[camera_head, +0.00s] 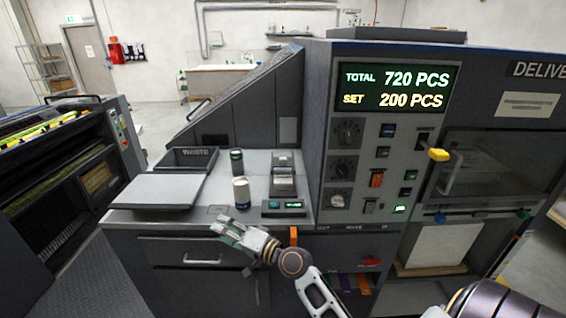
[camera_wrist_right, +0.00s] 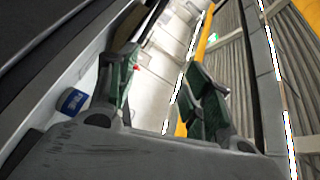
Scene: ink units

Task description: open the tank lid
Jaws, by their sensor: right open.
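I cannot tell for sure which part is the tank lid; a flat grey panel (camera_head: 158,191) lies on the left of the counter and looks closed down. My right gripper (camera_head: 224,229) is in front of the counter's front edge, near the drawer, to the right of and lower in the picture than the panel. It is open and nothing shows between its fingers. In the right wrist view its two green-padded fingers (camera_wrist_right: 165,88) stand apart, with wall and ceiling beyond. My left gripper is not in view.
A WASTE bin (camera_head: 187,159) is behind the panel. A small device (camera_head: 283,208) is at right. A control panel (camera_head: 373,165) rises beyond it.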

